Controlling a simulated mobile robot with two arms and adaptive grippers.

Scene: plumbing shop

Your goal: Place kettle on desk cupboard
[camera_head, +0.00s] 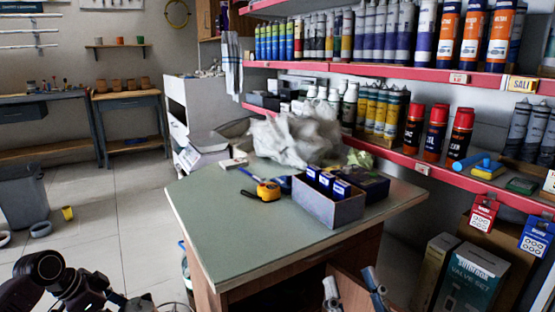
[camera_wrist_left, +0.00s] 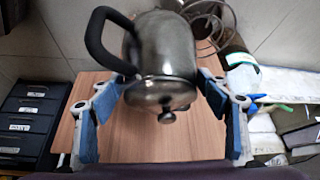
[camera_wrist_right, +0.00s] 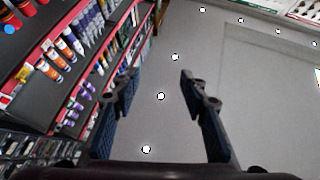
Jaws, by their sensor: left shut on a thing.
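A dark, shiny metal kettle (camera_wrist_left: 165,55) with a black handle and a knobbed lid is between the blue-padded fingers of my left gripper (camera_wrist_left: 163,88), which is shut on it. Behind the kettle in the left wrist view is a wooden surface; I cannot tell whether they touch. The desk cupboard (camera_head: 215,225) has a green top and wooden sides and stands in the middle of the head view. My right gripper (camera_head: 350,285) is open and empty in front of the desk; its spread fingers also show in the right wrist view (camera_wrist_right: 158,85). The kettle is not visible in the head view.
On the desk stand an open box (camera_head: 330,210) with blue packs, a yellow tape measure (camera_head: 268,191) and a crumpled plastic bag (camera_head: 295,135). The desk's front left is bare. Red-edged shelves (camera_head: 400,155) of tubes and cans line the right. Floor at left is mostly clear.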

